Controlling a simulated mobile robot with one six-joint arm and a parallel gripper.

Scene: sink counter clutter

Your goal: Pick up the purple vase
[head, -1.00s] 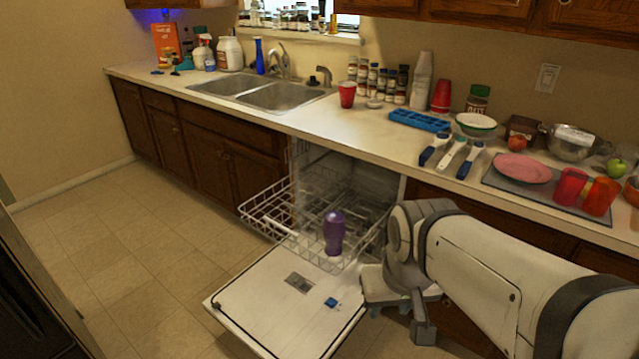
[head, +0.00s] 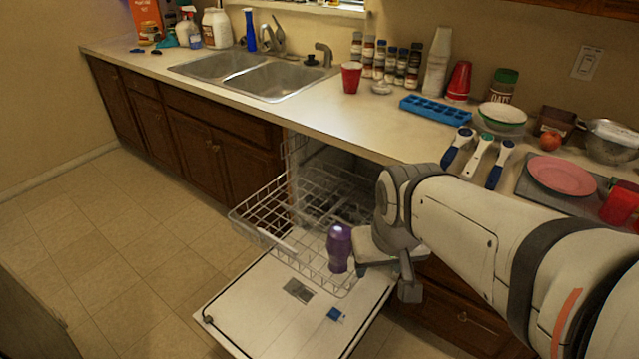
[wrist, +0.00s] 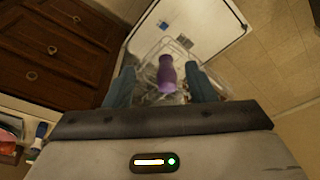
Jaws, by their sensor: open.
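The purple vase (head: 339,248) stands upright at the front right corner of the white dishwasher rack in the head view. In the wrist view the vase (wrist: 166,74) shows between the two teal fingers of my gripper (wrist: 164,82), ahead of them. The gripper is open and nothing is in it. In the head view my gripper (head: 372,262) is just right of the vase, its fingers partly hidden by my wrist. I cannot tell whether a finger touches the vase.
The pulled-out rack (head: 262,220) hangs over the open dishwasher door (head: 265,312). The counter edge and brown drawers lie behind and right of my arm. On the counter are a blue tray (head: 436,109), a red cup (head: 351,77) and a pink plate (head: 561,176). The floor at left is clear.

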